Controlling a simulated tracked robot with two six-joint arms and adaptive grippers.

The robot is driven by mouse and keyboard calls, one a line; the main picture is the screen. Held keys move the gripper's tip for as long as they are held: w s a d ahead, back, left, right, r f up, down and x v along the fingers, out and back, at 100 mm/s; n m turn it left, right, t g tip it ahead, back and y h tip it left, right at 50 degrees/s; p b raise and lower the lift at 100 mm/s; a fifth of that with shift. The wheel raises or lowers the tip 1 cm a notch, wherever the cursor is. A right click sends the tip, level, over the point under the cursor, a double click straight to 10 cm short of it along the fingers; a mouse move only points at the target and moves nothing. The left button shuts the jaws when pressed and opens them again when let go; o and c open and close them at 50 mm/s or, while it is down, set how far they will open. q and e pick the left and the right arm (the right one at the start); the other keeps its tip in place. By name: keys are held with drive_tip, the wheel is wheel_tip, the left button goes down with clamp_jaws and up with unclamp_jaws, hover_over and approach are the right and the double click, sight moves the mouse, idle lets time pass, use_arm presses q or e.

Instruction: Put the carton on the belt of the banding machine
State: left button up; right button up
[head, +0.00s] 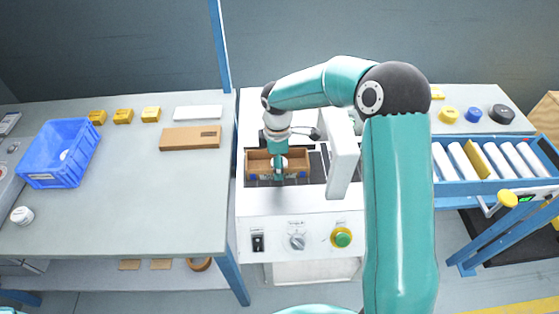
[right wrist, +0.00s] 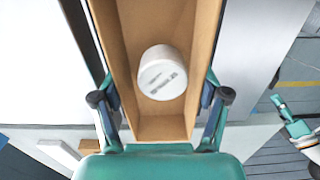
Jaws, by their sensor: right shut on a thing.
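The carton (head: 293,158), an open brown box, is over the dark belt area of the white banding machine (head: 262,222) in the head view. Whether its base touches the belt (head: 318,165) cannot be told. My right gripper (head: 279,172) is shut on the carton across its width, with one finger on each long side. In the right wrist view the carton (right wrist: 160,124) shows a white round jar (right wrist: 162,73) lying inside it. Part of my left arm, with what looks like its gripper (right wrist: 298,130), shows small at the right of that view; its jaw state is unclear.
The machine's white arch (head: 343,165) stands just right of the carton. The left bench holds a blue crate (head: 50,172), a flat brown carton (head: 190,138) and yellow blocks (head: 123,116). A blue roller track (head: 450,190) lies to the right.

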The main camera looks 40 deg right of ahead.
drive_tip(key=shift+f, duration=0.1)
drive_tip(key=o, duration=1.2)
wheel_tip(320, 180, up, 12)
drive_tip(key=shift+r, duration=0.15)
